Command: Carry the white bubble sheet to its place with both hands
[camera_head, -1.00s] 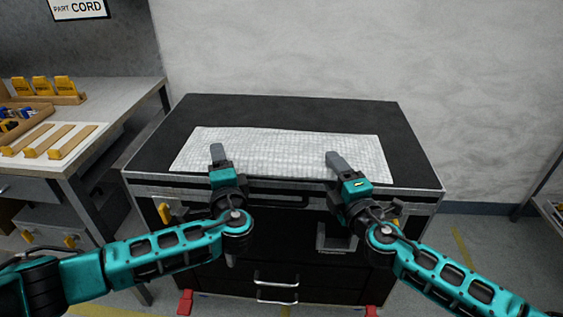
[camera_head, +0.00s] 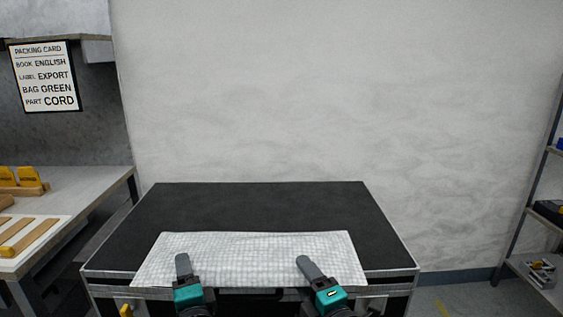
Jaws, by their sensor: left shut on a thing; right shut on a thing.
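The white bubble sheet (camera_head: 250,258) is a wide, flat quilted rectangle at the front part of the black case top (camera_head: 260,205). My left gripper (camera_head: 183,268) is shut on the sheet's near edge, left of its middle. My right gripper (camera_head: 312,270) is shut on the near edge, right of its middle. The fingertips lie over the sheet, so their lower parts are hidden. I cannot tell whether the sheet touches the case top.
A workbench (camera_head: 90,190) with wooden strips and yellow holders (camera_head: 22,178) stands at the left. A packing card (camera_head: 45,76) hangs above it. A shelf rack (camera_head: 530,230) stands at the right. The back of the case top is bare, with a pale wall behind.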

